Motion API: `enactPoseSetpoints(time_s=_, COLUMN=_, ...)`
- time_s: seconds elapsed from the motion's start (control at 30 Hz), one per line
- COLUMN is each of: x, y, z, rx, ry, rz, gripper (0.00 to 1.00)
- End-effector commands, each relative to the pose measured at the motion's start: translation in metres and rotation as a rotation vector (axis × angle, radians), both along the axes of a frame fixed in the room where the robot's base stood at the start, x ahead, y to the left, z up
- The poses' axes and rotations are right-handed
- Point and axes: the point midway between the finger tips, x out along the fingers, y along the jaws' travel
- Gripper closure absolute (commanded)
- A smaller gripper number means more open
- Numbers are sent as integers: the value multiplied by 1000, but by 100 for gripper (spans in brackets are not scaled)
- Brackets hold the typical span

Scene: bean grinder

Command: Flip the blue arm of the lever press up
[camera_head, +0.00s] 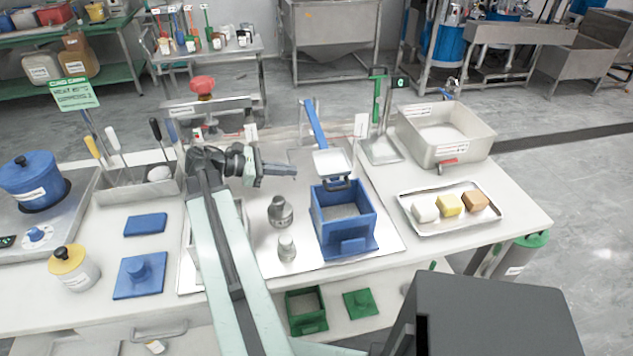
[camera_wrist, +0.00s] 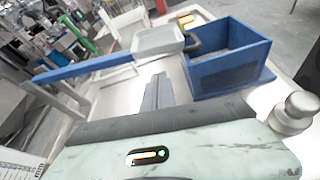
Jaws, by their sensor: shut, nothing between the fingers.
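The blue arm (camera_head: 315,125) of the lever press stands behind the blue box in the head view, sloping down to a pale square plate (camera_head: 332,162). In the wrist view the blue arm (camera_wrist: 85,72) runs from the left toward the pale plate (camera_wrist: 158,40). My gripper (camera_head: 294,171) is shut and empty, to the left of the plate and below the arm's upper end. In the wrist view my gripper (camera_wrist: 157,85) points toward the plate, with a visible gap to the blue arm. How the arm is hinged cannot be made out.
The open blue box (camera_head: 342,238) stands just right of my gripper. Metal weights (camera_head: 281,212) stand on the metal sheet below it. A tray (camera_head: 480,226) with blocks and a steel basin (camera_head: 442,148) are to the right. A metal caddy (camera_head: 135,195) with utensils is left.

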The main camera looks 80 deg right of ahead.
Motion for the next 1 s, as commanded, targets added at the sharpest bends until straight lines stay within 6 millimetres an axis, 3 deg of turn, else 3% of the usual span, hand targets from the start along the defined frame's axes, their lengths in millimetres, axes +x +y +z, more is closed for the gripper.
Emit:
enactPoseSetpoints(time_s=0.17, x=-6, y=-3, z=-3, rx=0, ry=-1, rz=0, gripper=100)
enactPoseSetpoints(time_s=0.63, x=-74, y=-38, z=-30, rx=0, ry=-2, rz=1, gripper=100)
enactPoseSetpoints(time_s=1.0, x=-82, y=-43, z=-32, rx=0, ry=-3, rz=4, gripper=100)
